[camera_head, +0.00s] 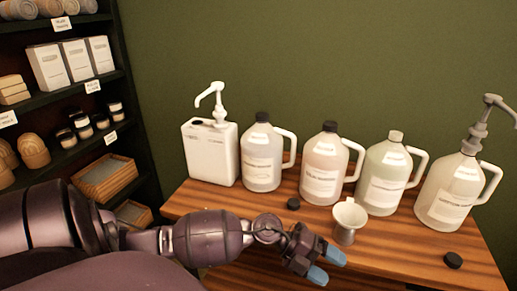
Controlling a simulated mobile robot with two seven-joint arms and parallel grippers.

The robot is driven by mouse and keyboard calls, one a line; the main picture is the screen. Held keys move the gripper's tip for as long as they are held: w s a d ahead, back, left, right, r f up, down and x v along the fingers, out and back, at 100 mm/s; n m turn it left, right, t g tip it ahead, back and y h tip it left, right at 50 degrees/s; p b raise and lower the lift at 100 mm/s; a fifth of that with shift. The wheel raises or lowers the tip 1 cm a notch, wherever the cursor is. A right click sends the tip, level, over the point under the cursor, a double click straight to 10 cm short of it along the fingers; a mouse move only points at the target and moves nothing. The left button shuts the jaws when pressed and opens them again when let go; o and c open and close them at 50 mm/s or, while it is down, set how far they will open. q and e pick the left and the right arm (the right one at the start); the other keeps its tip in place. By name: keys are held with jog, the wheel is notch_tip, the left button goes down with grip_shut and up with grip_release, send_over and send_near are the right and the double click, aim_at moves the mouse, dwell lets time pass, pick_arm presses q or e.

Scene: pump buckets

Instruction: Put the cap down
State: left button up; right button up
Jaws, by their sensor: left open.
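A small dark cap (293,203) lies on the wooden table (245,208) in front of the first two jugs. Another dark cap (453,260) lies near the table's front right, in front of the jug with the grey pump (452,192). My left gripper (326,266) has blue fingertips spread apart with nothing seen between them. It is at the table's front edge, in front of the metal cup and between the two caps, touching neither. My right gripper is not in view.
A white pump canister (210,155) and jugs, two dark-capped (263,160) (323,168) and one light-capped (386,178), line the table's back. Stocked shelves (75,110) stand at left. The table's front right is mostly clear.

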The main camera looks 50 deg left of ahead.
pick_arm(q)
jog(key=s+a+f+n+t+y, duration=0.2)
jog(key=s+f+n+y, duration=0.4)
jog(key=n, duration=0.8)
jog(key=s+a+f+n+t+y, duration=0.2)
jog(key=s+f+n+y, duration=0.4)
jog(key=n, duration=0.7)
jog(key=s+a+f, duration=0.1)
jog(key=s+f, duration=0.1)
jog(key=s, duration=0.2)
jog(key=shift+a+f+n+t+y, duration=0.2)
jog(key=shift+a+n+t+y, duration=0.1)
jog(key=shift+a+n+t, duration=0.1)
